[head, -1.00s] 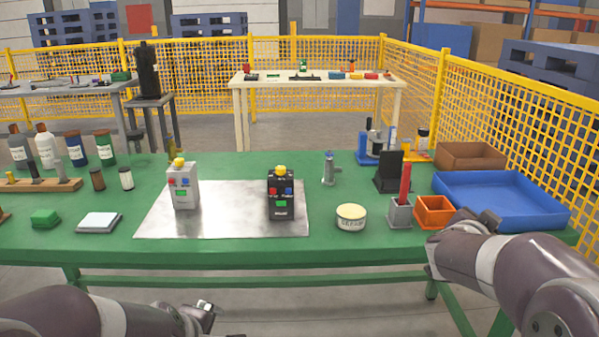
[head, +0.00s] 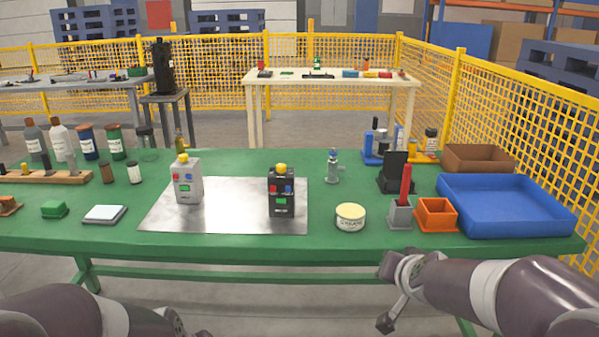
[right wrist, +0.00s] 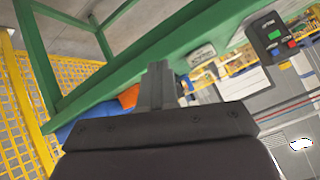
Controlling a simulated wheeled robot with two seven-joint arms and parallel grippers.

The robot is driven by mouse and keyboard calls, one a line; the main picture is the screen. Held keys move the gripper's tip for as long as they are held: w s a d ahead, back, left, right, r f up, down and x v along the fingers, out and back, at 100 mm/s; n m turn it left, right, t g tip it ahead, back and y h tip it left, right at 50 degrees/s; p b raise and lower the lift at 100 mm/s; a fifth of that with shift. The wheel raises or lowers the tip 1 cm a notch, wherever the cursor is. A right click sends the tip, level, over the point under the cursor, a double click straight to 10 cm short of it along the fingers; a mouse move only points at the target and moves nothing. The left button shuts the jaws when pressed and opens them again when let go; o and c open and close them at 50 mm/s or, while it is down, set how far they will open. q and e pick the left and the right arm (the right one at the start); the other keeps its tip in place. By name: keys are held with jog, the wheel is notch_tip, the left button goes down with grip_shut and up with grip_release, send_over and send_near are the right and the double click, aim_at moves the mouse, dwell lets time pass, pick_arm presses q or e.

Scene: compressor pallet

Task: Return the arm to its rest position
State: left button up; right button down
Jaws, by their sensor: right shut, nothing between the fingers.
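In the head view my right arm comes in from the right, and my right gripper (head: 386,322) hangs in front of the green table's (head: 230,245) near edge, apart from it. In the right wrist view the right gripper's fingers (right wrist: 157,86) are together with nothing between them. My left arm lies low at the bottom left. Its gripper (head: 185,329) is at the bottom edge of the head view, partly cut off, and its jaws cannot be made out.
Yellow fencing (head: 530,130) stands at the right. The floor before the table looks clear.

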pick_arm(q)
jog(key=s+a+f+m+g, duration=0.1)
jog(key=s+f+m+g, duration=0.15)
jog(key=s+m, duration=0.35)
pick_arm(e)
jog(key=s+f+n+g, duration=0.2)
jog(key=s+f+g, duration=0.2)
jog(key=s+f, duration=0.4)
jog(key=s+f+n+g, duration=0.2)
jog(key=s+f+g, duration=0.25)
jog(key=s, duration=0.55)
pick_arm(q)
notch_tip(320, 180, up, 26)
jog(key=y+p, duration=0.1)
jog(key=p, duration=2.6)
jog(key=shift+s+a+r, duration=0.2)
jog(key=shift+s, duration=0.1)
pick_arm(e)
notch_tip(320, 180, up, 25)
jog(key=s+n, duration=0.1)
jog(key=s, duration=0.1)
jog(key=shift+d+r, duration=0.15)
